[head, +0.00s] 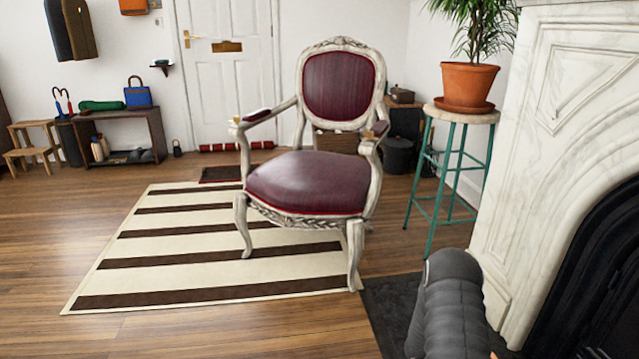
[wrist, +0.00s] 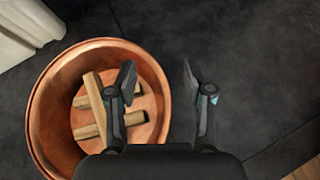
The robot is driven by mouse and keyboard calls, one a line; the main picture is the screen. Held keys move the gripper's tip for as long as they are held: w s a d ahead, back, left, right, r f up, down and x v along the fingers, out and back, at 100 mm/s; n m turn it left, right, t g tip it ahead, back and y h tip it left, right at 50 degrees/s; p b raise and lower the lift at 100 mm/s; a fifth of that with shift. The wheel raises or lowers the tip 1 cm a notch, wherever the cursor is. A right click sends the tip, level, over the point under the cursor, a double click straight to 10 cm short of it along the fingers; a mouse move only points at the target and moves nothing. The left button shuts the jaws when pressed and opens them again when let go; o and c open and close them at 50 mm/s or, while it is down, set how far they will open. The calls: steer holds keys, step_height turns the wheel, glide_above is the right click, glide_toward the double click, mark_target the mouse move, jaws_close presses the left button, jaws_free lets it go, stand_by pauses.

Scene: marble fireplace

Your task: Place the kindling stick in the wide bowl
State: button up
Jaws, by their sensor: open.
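A wide round copper bowl (wrist: 45,112) stands on the dark hearth in the wrist view. Several pale wooden sticks (wrist: 94,97) lie crossed inside it. I cannot tell which of them, if any, is the task's kindling stick. My gripper (wrist: 159,72) is open and empty, seen from above. Its left finger is over the right part of the bowl in the picture, and its right finger is over bare slab beyond the rim. My gripper's fingers are not visible in the head view.
The dark hearth slab (wrist: 255,75) is clear right of the bowl. A pale marble piece (wrist: 25,30) is at the upper left. In the head view, the marble fireplace (head: 545,110) is at right, a plant stool (head: 462,116) beside it, and an armchair (head: 310,182) on a striped rug (head: 130,265).

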steer(key=s+a+r+m+t+y+p, duration=0.2)
steer(key=s+a+r, duration=0.4)
steer(key=a+r, duration=0.5)
steer(key=s+a+r+m+t+y+p, duration=0.3)
steer(key=s+a+r+m, duration=0.4)
steer(key=r, duration=1.8)
steer(key=s+a+r+m+t+y+p, duration=0.2)
steer(key=s+a+r+m+t+y, duration=0.2)
steer(key=a+r, duration=1.2)
steer(key=s+r+y, duration=0.2)
steer(key=s, duration=0.1)
steer(key=shift+r+m, duration=0.25)
steer(key=shift+m, duration=0.05)
steer(key=shift+c, duration=1)
